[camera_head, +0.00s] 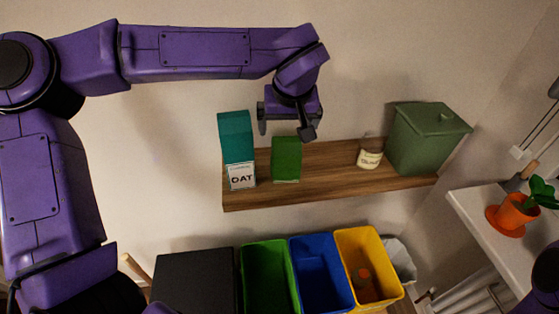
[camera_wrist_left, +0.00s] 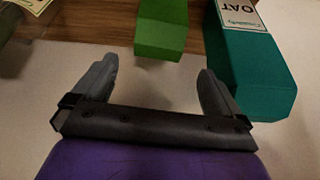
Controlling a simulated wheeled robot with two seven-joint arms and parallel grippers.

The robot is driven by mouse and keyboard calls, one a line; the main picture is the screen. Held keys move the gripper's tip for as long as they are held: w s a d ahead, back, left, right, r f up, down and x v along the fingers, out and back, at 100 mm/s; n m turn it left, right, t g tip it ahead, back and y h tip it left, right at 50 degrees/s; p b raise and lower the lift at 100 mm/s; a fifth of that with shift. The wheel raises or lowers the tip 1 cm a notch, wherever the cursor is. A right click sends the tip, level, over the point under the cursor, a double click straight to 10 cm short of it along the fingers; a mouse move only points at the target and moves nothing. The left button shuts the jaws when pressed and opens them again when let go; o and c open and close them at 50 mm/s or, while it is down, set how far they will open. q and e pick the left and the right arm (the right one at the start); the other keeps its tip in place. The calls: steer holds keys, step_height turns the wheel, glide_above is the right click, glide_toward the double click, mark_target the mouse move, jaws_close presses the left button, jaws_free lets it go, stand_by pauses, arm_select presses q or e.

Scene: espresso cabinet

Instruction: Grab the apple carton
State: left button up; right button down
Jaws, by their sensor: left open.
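A green carton (camera_head: 286,162) stands on a wooden shelf (camera_head: 325,172), just right of a teal carton (camera_head: 236,140) labelled OAT. No label reading apple shows, so I cannot confirm which carton is the apple one. My left gripper (camera_head: 286,128) is open and empty, above and close to the green carton in the head view. In the left wrist view the green carton (camera_wrist_left: 160,35) lies beyond the gap between the open fingers (camera_wrist_left: 157,75), apart from them. The teal carton (camera_wrist_left: 245,65) is beside the right finger there. My right gripper is not in view.
A labelled jar (camera_head: 370,155) and a green lidded bin (camera_head: 425,138) stand on the shelf's right. Below are green (camera_head: 265,248), blue (camera_head: 318,243) and yellow (camera_head: 359,236) bins. An orange plant pot (camera_head: 513,211) sits on a white surface. The shelf's middle is clear.

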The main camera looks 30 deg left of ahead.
mark_target(286, 139)
arm_select(q)
steer(key=w+f, duration=0.1)
steer(key=f, duration=0.2)
steer(key=shift+w, duration=0.35)
steer(key=x, duration=0.1)
steer(key=p+x, duration=0.1)
steer(key=x, duration=0.3)
steer(key=shift+s+a+f, duration=0.1)
steer(key=shift+s+a, duration=0.25)
steer(key=shift+a, duration=0.05)
steer(key=shift+w+d+f, duration=0.2)
steer(key=shift+w+f, duration=0.05)
steer(key=shift+f, duration=0.05)
steer(key=shift+s+a, duration=0.2)
steer(key=c, duration=1.3)
steer(key=shift+d, duration=0.1)
steer(key=shift+w+r, duration=0.1)
steer(key=shift+r, duration=0.05)
